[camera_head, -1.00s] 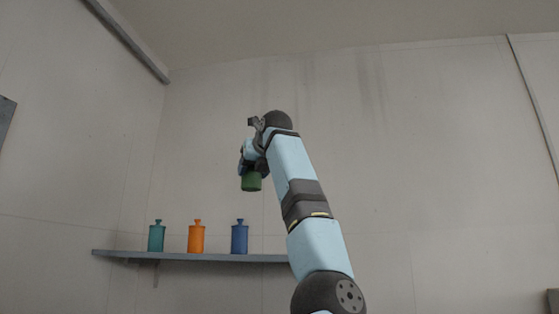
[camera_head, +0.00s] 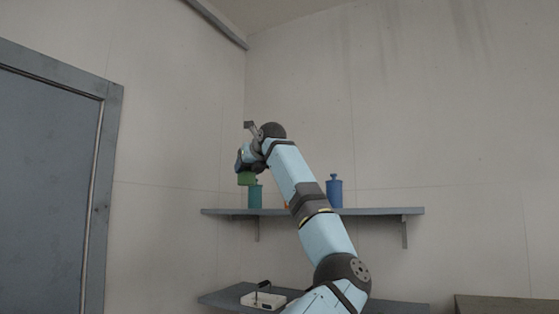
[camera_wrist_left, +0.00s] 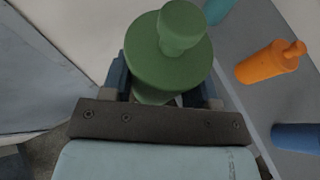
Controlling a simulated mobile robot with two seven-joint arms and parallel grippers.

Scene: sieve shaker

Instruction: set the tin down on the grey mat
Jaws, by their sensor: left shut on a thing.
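A green tin with a knobbed top (camera_wrist_left: 170,62) is held in my left gripper (camera_wrist_left: 165,92), with a finger on each side of its body. In the head view the green tin (camera_head: 246,179) hangs below the left gripper (camera_head: 245,166), raised in the air in front of the wall shelf. It overlaps the teal tin in the picture; I cannot tell the gap in depth. I see no grey mat in these views. My right gripper is not in view.
The wall shelf (camera_head: 380,212) bears a teal tin (camera_head: 255,198), a blue tin (camera_head: 334,192) and an orange tin (camera_wrist_left: 270,62), mostly hidden by my arm in the head view. A lower shelf (camera_head: 222,298) bears a white device (camera_head: 262,301). A grey door (camera_head: 45,190) stands left.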

